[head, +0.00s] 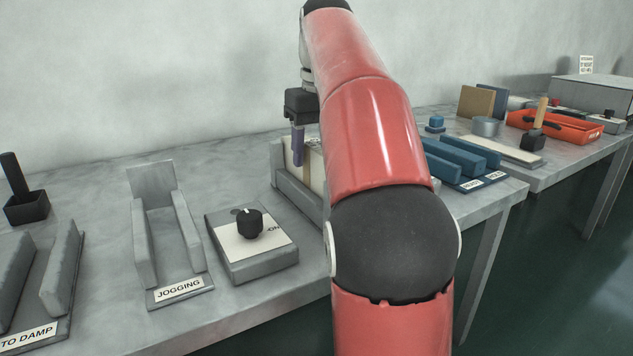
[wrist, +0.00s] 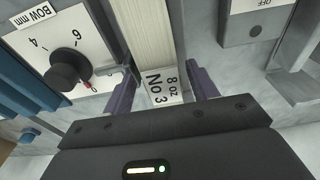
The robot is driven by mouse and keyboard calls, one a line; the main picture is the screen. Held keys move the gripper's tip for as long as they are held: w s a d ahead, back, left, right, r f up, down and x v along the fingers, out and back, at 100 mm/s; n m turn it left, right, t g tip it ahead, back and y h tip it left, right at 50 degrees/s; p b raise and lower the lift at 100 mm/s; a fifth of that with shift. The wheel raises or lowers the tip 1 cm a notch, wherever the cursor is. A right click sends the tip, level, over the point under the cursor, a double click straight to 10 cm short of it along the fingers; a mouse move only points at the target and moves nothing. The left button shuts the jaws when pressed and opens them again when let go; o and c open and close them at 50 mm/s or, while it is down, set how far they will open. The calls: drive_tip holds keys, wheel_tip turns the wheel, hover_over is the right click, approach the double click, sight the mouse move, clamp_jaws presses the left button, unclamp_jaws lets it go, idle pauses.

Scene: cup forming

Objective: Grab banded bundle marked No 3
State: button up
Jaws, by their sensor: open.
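The bundle marked No 3 (wrist: 157,35) is a cream stack in the wrist view. Its label (wrist: 160,85) reads "8 oz No 3" and faces my camera. My gripper (wrist: 162,76) is open, with a purple finger on each side of the labelled end. I cannot tell whether either finger touches it. In the head view my gripper (head: 298,147) points down over the cream stack (head: 317,172), which stands between grey walls (head: 297,197). My red arm hides much of the stack and its holder there.
A dial panel marked "BOW mm" (wrist: 88,20) lies left of the bundle in the wrist view. A grey knob box (head: 255,262) and the JOGGING holder (head: 150,277) stand left of the bundle's holder. Blue blocks (head: 465,153) and an orange tray (head: 580,125) are to the right.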

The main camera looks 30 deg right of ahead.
wheel_tip(320, 180, down, 3)
drive_tip(key=shift+w+r+b, duration=0.1)
drive_tip(key=shift+r+b, duration=0.05)
drive_tip(key=shift+b, duration=0.15)
clamp_jaws()
